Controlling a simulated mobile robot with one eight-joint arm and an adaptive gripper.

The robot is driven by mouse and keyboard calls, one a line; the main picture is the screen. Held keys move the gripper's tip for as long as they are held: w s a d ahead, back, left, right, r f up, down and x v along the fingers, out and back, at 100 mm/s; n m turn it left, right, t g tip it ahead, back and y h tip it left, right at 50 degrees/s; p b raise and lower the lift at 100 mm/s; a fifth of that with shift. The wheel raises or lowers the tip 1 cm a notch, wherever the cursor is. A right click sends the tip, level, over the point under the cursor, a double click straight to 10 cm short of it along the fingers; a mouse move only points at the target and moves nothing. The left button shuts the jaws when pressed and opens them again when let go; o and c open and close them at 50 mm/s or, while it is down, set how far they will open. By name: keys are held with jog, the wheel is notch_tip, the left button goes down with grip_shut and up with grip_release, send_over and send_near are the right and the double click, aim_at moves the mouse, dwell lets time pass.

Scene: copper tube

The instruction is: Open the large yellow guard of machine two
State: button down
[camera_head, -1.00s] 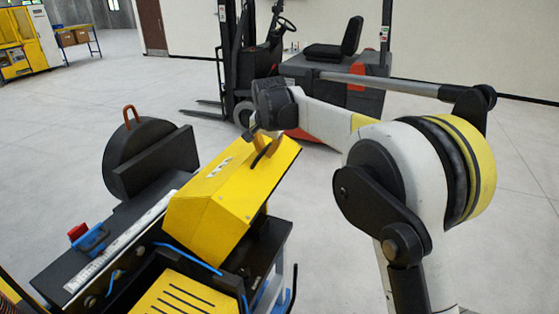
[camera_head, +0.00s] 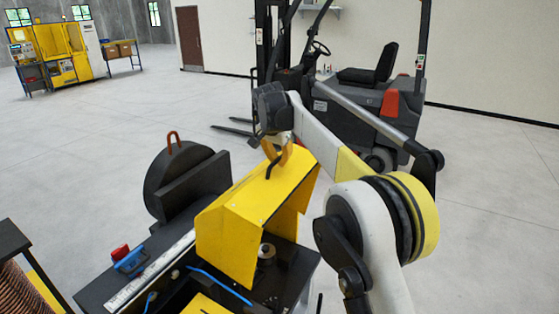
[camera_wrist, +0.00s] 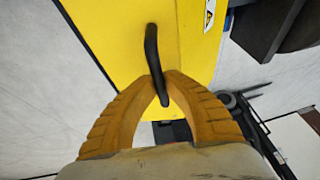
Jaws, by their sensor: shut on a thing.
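The large yellow guard (camera_head: 238,222) is on the machine in the head view. It is tilted up, with a gap under its lower edge where a round metal part (camera_head: 266,252) shows. Its black bar handle (camera_head: 270,172) is on the upper face. My gripper (camera_head: 279,157) is at this handle with its orange fingers. In the wrist view, the fingers (camera_wrist: 160,84) are closed around the black handle (camera_wrist: 152,45), and the yellow guard face (camera_wrist: 125,40) lies just beyond. The guard's hinge is hidden.
A dark round housing (camera_head: 180,185) with an orange lifting ring stands left of the guard. A red and blue part (camera_head: 128,260) is on the machine's rail. A forklift (camera_head: 350,90) is behind my arm. Coiled copper tube (camera_head: 20,290) is at lower left. Open floor lies around.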

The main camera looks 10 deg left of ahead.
jog(key=c, duration=1.5)
grip_release()
jog(key=shift+a+f, duration=0.1)
jog(key=shift+a, duration=0.05)
jog(key=shift+o, duration=0.2)
jog(key=v, duration=1.2)
jog(key=shift+w, duration=0.1)
jog(key=s+d+f+n+b, duration=0.1)
jog(key=s+d+f+b, duration=0.65)
jog(key=d+b, duration=0.3)
jog(key=s+d+f+n+b, duration=0.1)
jog(key=s+d+f+b, duration=0.6)
jog(key=d+f+b, duration=0.3)
jog(key=s+d+f+b, duration=0.4)
jog(key=s+f, duration=0.4)
jog(key=f, duration=0.2)
jog(key=s+d+f+n+t+b, duration=0.1)
jog(key=s+d+f+b, duration=0.3)
jog(key=f, duration=0.7)
jog(key=s+d+f+n+t+b, duration=0.1)
jog(key=s+d+f+b, duration=0.3)
jog(key=s+f+b, duration=0.4)
jog(key=s+f, duration=0.3)
jog(key=s, duration=0.1)
jog(key=shift+d, duration=0.4)
